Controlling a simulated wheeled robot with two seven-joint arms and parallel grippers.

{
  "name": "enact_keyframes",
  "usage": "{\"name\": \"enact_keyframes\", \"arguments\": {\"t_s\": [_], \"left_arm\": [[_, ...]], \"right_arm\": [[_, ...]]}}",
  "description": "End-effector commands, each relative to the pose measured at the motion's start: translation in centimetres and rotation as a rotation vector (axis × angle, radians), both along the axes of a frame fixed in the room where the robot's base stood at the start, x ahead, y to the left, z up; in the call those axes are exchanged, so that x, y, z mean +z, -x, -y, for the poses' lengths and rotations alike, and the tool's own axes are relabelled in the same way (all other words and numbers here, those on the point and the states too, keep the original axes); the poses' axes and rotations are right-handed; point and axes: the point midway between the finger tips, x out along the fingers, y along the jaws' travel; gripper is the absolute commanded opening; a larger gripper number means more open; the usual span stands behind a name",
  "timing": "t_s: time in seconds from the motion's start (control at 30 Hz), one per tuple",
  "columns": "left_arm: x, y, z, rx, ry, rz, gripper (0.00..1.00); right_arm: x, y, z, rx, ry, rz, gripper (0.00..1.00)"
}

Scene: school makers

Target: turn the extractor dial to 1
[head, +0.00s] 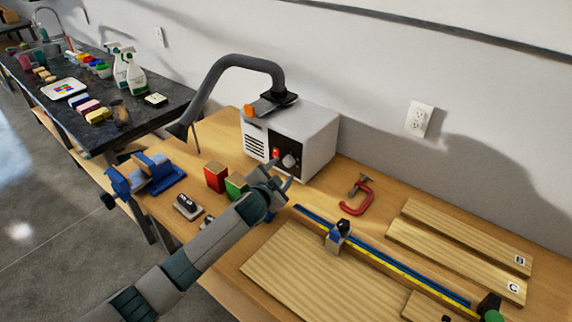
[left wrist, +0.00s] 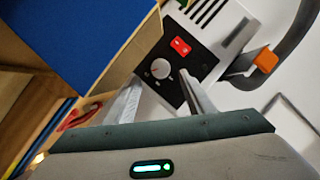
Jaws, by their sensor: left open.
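The extractor (head: 318,138) is a white box with a side vent and a black front panel. The panel carries a red switch (head: 276,153) and a round pale dial (head: 289,161). My left gripper (head: 281,172) is open and empty, just in front of the panel. In the left wrist view its fingers (left wrist: 160,94) point toward the panel, either side of the dial's line, apparently short of it. My right gripper is in neither view.
A red box (head: 216,177) and a green box (head: 236,186) stand left of my gripper. A large blue-faced block (left wrist: 85,35) fills the wrist view's upper left. A red clamp (head: 357,198) lies right of the extractor. The extractor's hose (head: 235,63) arches above.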

Motion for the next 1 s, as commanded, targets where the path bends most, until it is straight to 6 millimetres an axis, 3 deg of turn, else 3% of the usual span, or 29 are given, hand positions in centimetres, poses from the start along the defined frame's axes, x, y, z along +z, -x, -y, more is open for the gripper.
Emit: {"name": "enact_keyframes", "arguments": {"t_s": [0.43, 0.97, 1.0], "left_arm": [[-1.3, -4.4, 1.2, 0.002, 0.001, 0.0, 0.49], [-1.6, -5.1, 1.5, 0.001, 0.0, 0.001, 0.49], [-1.6, -5.1, 1.5, 0.001, 0.0, 0.001, 0.41]], "right_arm": [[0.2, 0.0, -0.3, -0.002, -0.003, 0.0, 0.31], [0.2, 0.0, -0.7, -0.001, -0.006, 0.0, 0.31], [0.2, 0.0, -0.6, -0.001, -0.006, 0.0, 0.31]]}}
